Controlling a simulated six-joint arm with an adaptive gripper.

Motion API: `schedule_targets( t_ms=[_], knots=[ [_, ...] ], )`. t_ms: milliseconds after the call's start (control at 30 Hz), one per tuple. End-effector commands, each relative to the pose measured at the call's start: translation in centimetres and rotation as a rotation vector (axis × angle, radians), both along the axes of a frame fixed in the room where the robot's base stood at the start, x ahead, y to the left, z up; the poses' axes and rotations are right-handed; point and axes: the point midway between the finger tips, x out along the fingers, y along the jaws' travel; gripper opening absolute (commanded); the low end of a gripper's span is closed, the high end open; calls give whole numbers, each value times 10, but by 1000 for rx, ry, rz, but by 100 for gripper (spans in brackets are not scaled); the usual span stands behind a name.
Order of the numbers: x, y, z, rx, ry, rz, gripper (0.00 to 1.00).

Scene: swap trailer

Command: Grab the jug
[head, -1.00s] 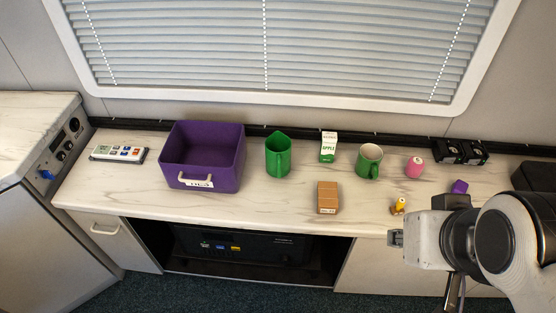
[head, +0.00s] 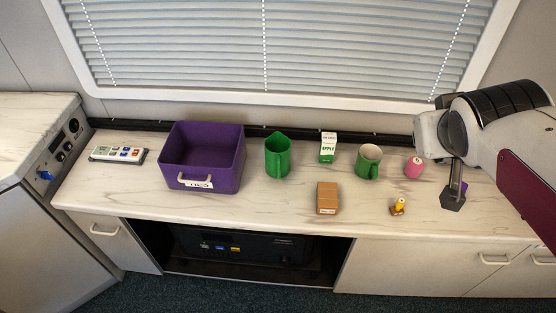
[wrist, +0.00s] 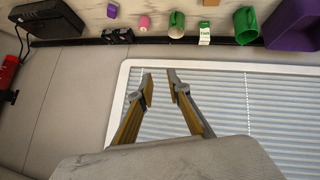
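The jug (head: 277,158) is green with a pointed spout and a handle. It stands upright on the counter, just right of the purple bin, and also shows at the top of the wrist view (wrist: 245,27). My gripper (wrist: 161,84) is open and empty, its two fingers apart in front of the window blinds. In the head view my gripper (head: 453,196) is over the right part of the counter, well to the right of the jug. One finger shows there; the arm hides part of the rest.
A purple bin (head: 228,177) stands left of the jug. To its right are an apple carton (head: 328,147), a green mug (head: 369,162), a pink item (head: 414,167), a brown box (head: 327,198) and a small yellow item (head: 398,206). Blinds (head: 265,45) hang behind.

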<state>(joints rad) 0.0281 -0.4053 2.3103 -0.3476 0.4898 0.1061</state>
Motion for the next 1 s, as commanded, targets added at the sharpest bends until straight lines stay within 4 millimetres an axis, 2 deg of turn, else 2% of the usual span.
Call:
schedule_targets(
  t_ms=[33,267,567,767,1000],
  knots=[
    [14,-2,2,-16,-14,11,17],
    [75,-5,13,-84,-96,80,17],
    [150,5,16,-148,-190,203,17],
    [195,19,10,-173,-243,303,17],
    [241,41,-8,-181,-294,438,17]
  ],
)
